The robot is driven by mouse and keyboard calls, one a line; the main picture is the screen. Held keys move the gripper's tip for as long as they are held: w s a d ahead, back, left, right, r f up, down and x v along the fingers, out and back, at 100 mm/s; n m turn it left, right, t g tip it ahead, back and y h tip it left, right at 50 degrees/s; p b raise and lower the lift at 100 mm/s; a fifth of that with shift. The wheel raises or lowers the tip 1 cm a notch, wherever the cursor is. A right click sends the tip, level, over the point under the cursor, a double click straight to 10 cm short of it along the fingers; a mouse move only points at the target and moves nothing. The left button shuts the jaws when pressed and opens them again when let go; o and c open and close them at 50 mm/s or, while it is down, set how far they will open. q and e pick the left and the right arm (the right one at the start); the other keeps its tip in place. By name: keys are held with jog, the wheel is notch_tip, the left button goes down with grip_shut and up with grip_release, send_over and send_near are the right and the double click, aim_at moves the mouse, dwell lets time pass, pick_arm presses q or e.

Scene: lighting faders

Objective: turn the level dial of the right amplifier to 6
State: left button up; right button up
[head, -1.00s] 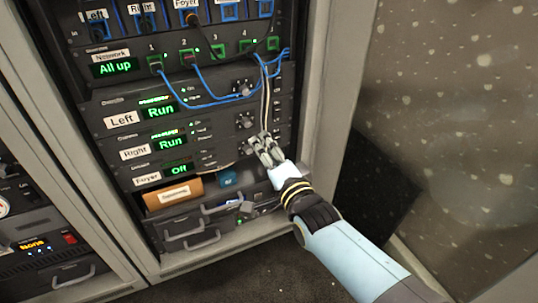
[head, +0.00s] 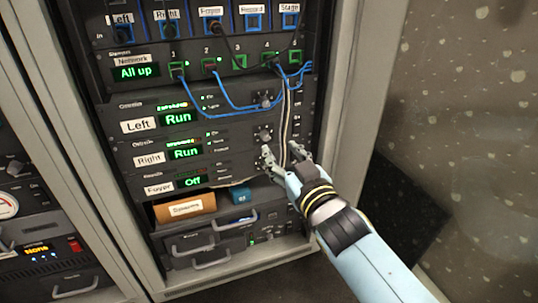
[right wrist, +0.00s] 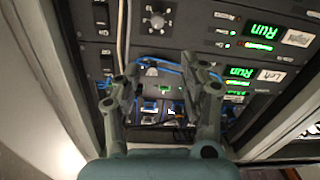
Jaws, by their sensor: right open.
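The right amplifier, labelled "Right" (head: 150,160), sits mid-rack and its display reads Run (head: 184,153). Its round level dial (head: 264,133) is on the right part of its panel. In the right wrist view, which shows the rack upside down, this dial (right wrist: 157,20) is at the top, uncovered, beyond my fingertips. Its exact setting is too small to read. My right gripper (head: 283,157) is open and empty, just below and right of the dial, apart from it. Its spread fingers also show in the right wrist view (right wrist: 165,70). My left gripper is not in view.
The left amplifier (head: 138,126) is above and the foyer amplifier (head: 158,188), reading Off, is below. Blue cables (head: 230,108) and pale vertical cables (head: 285,115) hang close to the dials. An orange box (head: 185,208) sits on a shelf below.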

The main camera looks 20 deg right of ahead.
aim_at(266, 138)
jog(key=w+f+b, duration=0.1)
jog(key=w, duration=0.2)
jog(key=w+n+b, duration=0.1)
jog(key=w, duration=0.3)
jog(key=w+f+n+b, duration=0.1)
jog(key=w+b, duration=0.1)
jog(key=w, duration=0.1)
jog(key=shift+w+f, duration=0.15)
jog(key=shift+f, duration=0.15)
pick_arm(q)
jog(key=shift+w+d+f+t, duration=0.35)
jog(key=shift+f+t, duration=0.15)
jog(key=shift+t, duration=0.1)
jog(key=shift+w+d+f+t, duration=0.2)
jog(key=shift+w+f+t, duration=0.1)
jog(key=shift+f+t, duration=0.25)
pick_arm(e)
grip_shut()
